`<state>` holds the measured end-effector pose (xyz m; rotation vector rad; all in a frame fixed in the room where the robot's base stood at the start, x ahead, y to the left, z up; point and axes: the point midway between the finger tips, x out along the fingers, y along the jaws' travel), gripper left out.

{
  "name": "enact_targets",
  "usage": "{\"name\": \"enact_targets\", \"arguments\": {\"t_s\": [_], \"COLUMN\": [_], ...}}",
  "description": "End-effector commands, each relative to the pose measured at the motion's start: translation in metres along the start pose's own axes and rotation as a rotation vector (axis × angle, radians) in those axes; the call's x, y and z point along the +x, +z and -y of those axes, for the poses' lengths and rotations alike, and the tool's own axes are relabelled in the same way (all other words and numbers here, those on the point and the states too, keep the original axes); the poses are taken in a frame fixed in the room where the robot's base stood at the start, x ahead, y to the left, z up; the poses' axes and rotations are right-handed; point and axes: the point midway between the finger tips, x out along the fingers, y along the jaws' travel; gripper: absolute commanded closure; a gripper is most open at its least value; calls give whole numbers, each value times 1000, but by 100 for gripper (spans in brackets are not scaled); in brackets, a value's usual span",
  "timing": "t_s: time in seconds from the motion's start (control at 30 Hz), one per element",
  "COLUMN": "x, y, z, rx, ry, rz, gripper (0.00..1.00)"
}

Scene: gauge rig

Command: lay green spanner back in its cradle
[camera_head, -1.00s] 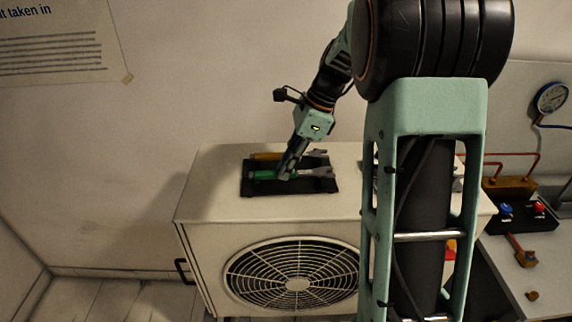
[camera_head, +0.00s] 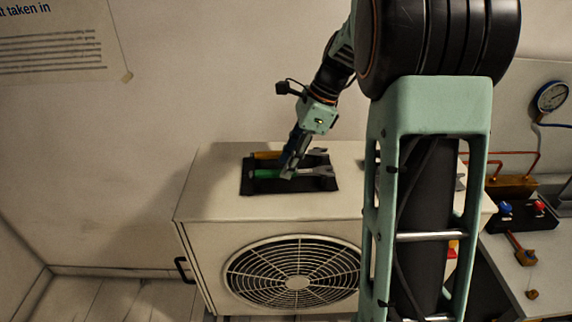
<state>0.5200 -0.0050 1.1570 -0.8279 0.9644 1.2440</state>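The green spanner (camera_head: 268,173) has a green handle and a grey open-ended head at the right. It lies lengthwise over the front part of a black cradle tray (camera_head: 262,187) on top of the white fan unit. I cannot tell whether it is fully seated. A spanner with a yellow-orange handle (camera_head: 266,155) lies behind it in the same tray. My gripper (camera_head: 288,173) points down at the middle of the green spanner and hides part of it. The fingertips are too small to show whether they are shut on it or apart.
The white fan unit's top (camera_head: 215,200) is clear left of the tray. My arm hides much of its right side. A side bench at the right holds a black valve block (camera_head: 522,218) and a brass fitting (camera_head: 522,253). A round gauge (camera_head: 551,97) hangs on the wall.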

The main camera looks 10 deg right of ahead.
Motion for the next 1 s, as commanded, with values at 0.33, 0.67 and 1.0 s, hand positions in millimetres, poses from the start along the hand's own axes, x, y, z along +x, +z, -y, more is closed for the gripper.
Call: {"name": "enact_targets", "arguments": {"t_s": [0.33, 0.67, 1.0], "x": [-74, -105, -113], "y": [-1, 0, -1], "z": [1, 0, -1], "rx": [0, 0, -37], "ry": [-4, -1, -21], "rz": [-1, 0, 11], "gripper": [66, 66, 66]}}
